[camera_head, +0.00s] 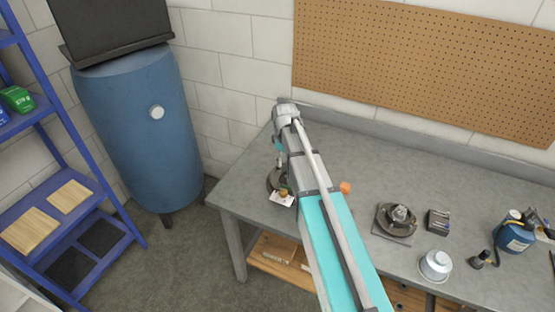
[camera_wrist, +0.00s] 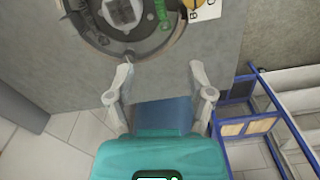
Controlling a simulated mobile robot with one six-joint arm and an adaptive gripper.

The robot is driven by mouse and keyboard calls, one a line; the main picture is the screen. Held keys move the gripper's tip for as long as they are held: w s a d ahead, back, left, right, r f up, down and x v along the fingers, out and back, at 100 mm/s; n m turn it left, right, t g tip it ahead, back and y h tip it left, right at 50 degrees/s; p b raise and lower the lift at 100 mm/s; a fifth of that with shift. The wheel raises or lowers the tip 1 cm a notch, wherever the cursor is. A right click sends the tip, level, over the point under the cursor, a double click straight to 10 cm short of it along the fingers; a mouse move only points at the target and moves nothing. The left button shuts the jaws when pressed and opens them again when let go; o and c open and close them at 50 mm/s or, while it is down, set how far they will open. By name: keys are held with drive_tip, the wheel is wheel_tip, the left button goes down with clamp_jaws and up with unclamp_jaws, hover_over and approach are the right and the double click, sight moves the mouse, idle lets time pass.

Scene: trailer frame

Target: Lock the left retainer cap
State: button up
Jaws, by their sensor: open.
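A round dark assembly (camera_head: 273,180) sits near the left end of the grey workbench, partly hidden by my arm. In the wrist view the assembly (camera_wrist: 90,38) is cut off by the top edge. It has a grey square block at its centre, a green piece (camera_wrist: 161,12) on its right side, and a yellow-orange piece (camera_wrist: 188,6) beside a white lettered card (camera_wrist: 206,10). I cannot tell which part is the left retainer cap. My gripper (camera_wrist: 161,64) is open, its fingers apart with nothing between them. The left fingertip appears close to the assembly's rim; contact is unclear.
Another round metal assembly (camera_head: 398,217) stands farther right on the workbench (camera_head: 340,135). Near it are a small dark box (camera_head: 437,221), a white-grey canister (camera_head: 435,264) and a blue container (camera_head: 513,240). A blue tank (camera_head: 140,130) and blue shelving (camera_head: 75,225) stand left of the bench.

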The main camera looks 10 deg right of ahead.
drive_tip(key=w+r+n+p, duration=0.1)
drive_tip(key=w+r+n, duration=0.1)
drive_tip(key=w, duration=0.6)
drive_tip(key=shift+w+r+n+p, duration=0.25)
drive_tip(key=shift+w+n+p, duration=0.15)
drive_tip(key=shift+n, duration=0.5)
drive_tip(key=shift+f, duration=0.1)
wheel_tip(320, 180, down, 14)
drive_tip(key=b, duration=1.4)
drive_tip(key=shift+r, duration=0.2)
